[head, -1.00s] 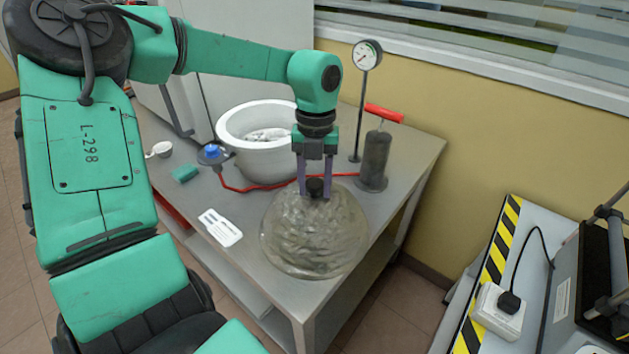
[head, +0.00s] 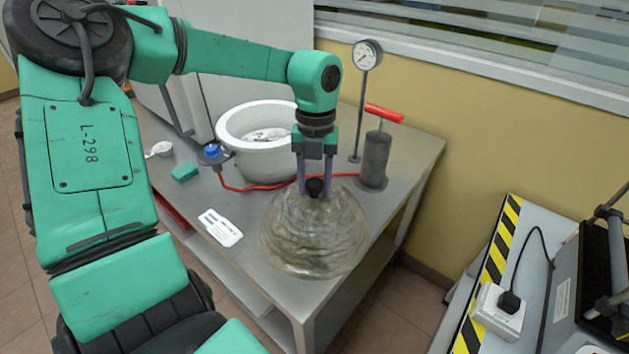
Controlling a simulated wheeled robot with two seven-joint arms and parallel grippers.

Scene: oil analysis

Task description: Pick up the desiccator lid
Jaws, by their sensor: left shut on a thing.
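The desiccator lid (head: 315,236) is a clear glass dome with a black knob (head: 315,187) on top. It is at the front right of the grey metal table, dome up; I cannot tell whether its rim touches the table. My left gripper (head: 315,185) points down from above and is shut on the knob, one finger on each side. The white desiccator bowl (head: 238,160) stands open behind it to the left, with pale contents inside. My right gripper is not in view.
A pressure gauge on a stand (head: 367,56) and a dark pump with a red handle (head: 375,158) stand behind the lid. A red hose (head: 250,188) runs from a blue-topped valve (head: 212,152). A white card (head: 220,227) lies left of the lid.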

